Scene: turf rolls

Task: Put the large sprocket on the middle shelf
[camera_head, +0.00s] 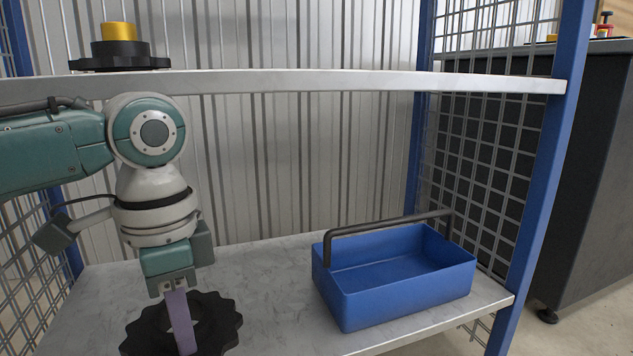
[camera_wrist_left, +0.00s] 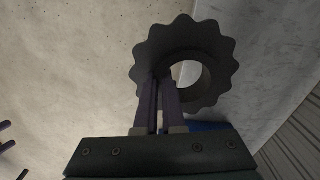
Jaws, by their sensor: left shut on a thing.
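The large sprocket (camera_head: 222,316) is a black toothed ring. My left gripper (camera_head: 180,322) is shut on its rim, with purple fingers pointing down. In the head view it appears over the front left of the lower visible shelf (camera_head: 262,285); I cannot tell whether it touches the board. The left wrist view shows the sprocket (camera_wrist_left: 213,50) with its open centre hole, and the gripper's fingers (camera_wrist_left: 159,100) close together at its near side. Purple finger-like tips (camera_wrist_left: 5,132) at the left edge of that view look like my right gripper, mostly cut off.
A blue handled tote (camera_head: 395,270) stands at the right of the lower visible shelf. The upper shelf (camera_head: 330,80) holds a black-based part with a gold cylinder (camera_head: 120,32). Blue posts (camera_head: 548,180) and wire mesh (camera_head: 480,160) bound the rack. The board between gripper and tote is clear.

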